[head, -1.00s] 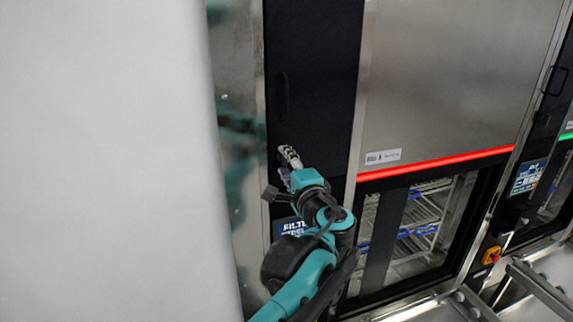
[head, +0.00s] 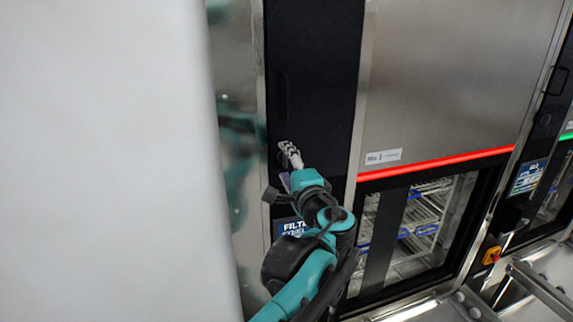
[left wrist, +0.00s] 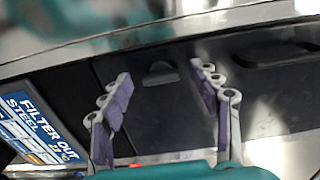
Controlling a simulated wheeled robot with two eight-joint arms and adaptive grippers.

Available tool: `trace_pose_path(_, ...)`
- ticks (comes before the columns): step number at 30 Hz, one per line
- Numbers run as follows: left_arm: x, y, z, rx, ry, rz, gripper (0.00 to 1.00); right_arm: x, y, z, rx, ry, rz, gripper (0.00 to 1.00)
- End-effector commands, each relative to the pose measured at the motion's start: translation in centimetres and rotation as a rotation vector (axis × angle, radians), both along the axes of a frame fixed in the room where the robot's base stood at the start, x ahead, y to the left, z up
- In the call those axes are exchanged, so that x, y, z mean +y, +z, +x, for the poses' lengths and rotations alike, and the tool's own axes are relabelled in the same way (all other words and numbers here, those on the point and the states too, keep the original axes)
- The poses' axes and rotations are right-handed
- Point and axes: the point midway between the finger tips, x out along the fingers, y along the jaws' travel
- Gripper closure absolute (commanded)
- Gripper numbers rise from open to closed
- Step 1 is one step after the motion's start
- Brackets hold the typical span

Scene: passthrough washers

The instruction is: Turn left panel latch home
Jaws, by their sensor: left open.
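The left panel (head: 314,70) is a tall, flat black door left of the steel washer front. My left gripper (head: 290,154) is in front of it, below a long recessed handle (head: 282,96). In the left wrist view, the small dark latch (left wrist: 161,75) sits on the black panel. My left gripper's two purple-padded fingers (left wrist: 160,82) are open, one on each side of the latch, with visible gaps and nothing held. I cannot tell the exact depth between fingertips and panel. In the head view the gripper mostly hides the latch. My right gripper is not in view.
A blue filter label (left wrist: 38,125) is on the panel beside the gripper. The washer's glass door (head: 410,235) with racks inside stands right, under a red light strip (head: 435,164). A red-and-yellow switch (head: 491,256) is at lower right. A pale blank surface (head: 100,160) fills the left.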

Motion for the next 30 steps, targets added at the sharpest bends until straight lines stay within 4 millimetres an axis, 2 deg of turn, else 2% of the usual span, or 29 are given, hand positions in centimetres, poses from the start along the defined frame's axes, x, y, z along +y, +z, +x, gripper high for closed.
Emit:
trace_pose_path(5,-0.8,0.0,-2.1,0.000,-0.004,0.000,0.38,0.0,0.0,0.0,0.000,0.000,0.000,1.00)
trace_pose_path(12,-2.5,0.0,-7.1,0.000,-0.006,0.000,0.38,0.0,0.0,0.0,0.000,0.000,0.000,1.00)
trace_pose_path(18,-3.4,0.0,-10.2,0.000,-0.003,0.000,0.38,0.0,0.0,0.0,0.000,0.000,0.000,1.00)
trace_pose_path(23,-3.7,0.0,-11.2,0.000,-0.001,-0.001,0.38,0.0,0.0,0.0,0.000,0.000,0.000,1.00)
trace_pose_path(30,-3.7,0.0,-11.3,0.000,0.000,0.000,0.38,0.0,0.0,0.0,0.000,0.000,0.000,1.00)
